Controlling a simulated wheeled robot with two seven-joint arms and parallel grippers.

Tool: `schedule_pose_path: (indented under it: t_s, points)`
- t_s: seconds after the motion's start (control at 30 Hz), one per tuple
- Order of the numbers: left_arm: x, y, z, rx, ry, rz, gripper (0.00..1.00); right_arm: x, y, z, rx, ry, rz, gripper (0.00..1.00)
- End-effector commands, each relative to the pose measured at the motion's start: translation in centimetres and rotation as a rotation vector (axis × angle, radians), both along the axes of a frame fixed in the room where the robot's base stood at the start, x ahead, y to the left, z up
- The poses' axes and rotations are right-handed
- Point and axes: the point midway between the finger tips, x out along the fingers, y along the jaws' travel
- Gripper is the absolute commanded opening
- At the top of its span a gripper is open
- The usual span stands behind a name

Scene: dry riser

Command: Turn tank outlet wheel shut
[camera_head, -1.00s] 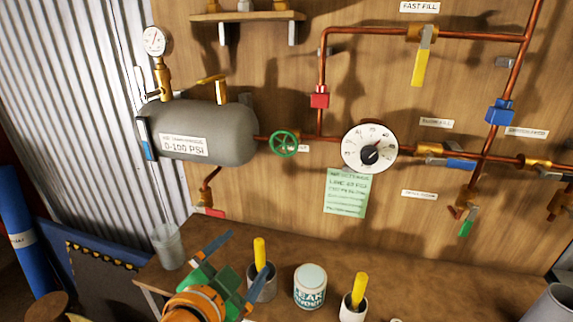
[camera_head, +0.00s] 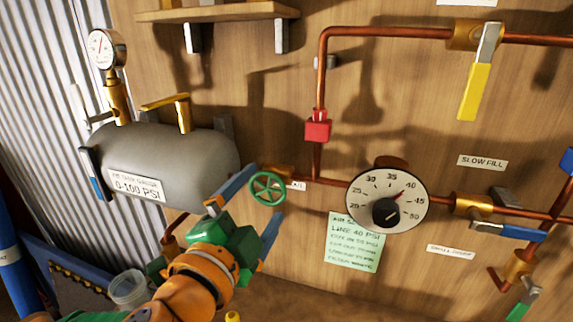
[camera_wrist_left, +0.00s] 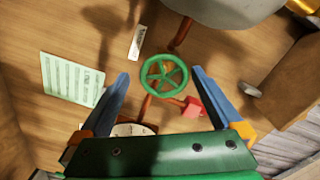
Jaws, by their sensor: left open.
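The tank outlet wheel is a small green spoked handwheel (camera_head: 267,188) on the copper pipe just right of the grey tank (camera_head: 170,165). My left gripper (camera_head: 256,208) is open, its two blue fingers spread to the left and lower right of the wheel in the head view. In the left wrist view the wheel (camera_wrist_left: 164,78) lies between and beyond the open fingertips (camera_wrist_left: 161,82), and no finger visibly touches it. The gap in depth between fingers and wheel is hard to tell. My right gripper is not in view.
A round dial (camera_head: 387,199) and a green note (camera_head: 354,242) are right of the wheel. A red valve block (camera_head: 318,128) sits on the pipe above. A yellow-handled valve (camera_head: 476,85) is at upper right. A clear cup (camera_head: 128,290) stands below the tank.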

Motion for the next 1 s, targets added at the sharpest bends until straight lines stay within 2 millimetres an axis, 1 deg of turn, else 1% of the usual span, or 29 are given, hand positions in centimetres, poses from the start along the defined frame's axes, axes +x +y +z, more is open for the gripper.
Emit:
schedule_pose_path:
  t_s: [0.07, 0.3, 0.43, 0.6, 0.8, 0.83, 0.87, 0.9, 0.97, 1.0]
  points:
    - [0.5, -0.2, 0.2, 0.000, 0.000, 0.000, 1.00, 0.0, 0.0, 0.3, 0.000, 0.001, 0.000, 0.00]
    - [4.3, -1.3, 0.2, 0.001, 0.003, 0.003, 1.00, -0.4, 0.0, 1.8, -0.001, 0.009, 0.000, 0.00]
    - [5.9, -1.9, 0.1, 0.000, 0.002, 0.001, 1.00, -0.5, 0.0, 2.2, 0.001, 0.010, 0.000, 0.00]
    - [6.7, -2.1, 0.0, 0.000, 0.000, 0.001, 1.00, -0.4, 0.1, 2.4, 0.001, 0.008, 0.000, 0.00]
    - [6.7, -2.1, -0.1, 0.000, 0.000, 0.000, 1.00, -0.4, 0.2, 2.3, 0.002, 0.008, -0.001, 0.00]
    - [6.7, -2.1, -0.1, 0.000, 0.000, 0.000, 0.95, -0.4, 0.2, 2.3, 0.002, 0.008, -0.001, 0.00]
    - [6.7, -2.1, -0.1, 0.000, 0.000, 0.000, 0.86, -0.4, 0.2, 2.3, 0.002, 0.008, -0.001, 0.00]
    - [6.7, -2.1, -0.1, 0.000, 0.000, 0.000, 0.76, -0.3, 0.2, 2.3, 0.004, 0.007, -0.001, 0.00]
    - [6.7, -2.1, -0.1, -0.001, 0.000, 0.000, 0.59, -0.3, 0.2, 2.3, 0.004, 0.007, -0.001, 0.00]
    - [6.7, -2.1, -0.1, -0.001, 0.000, 0.000, 0.49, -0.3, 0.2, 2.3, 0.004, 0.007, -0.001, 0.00]
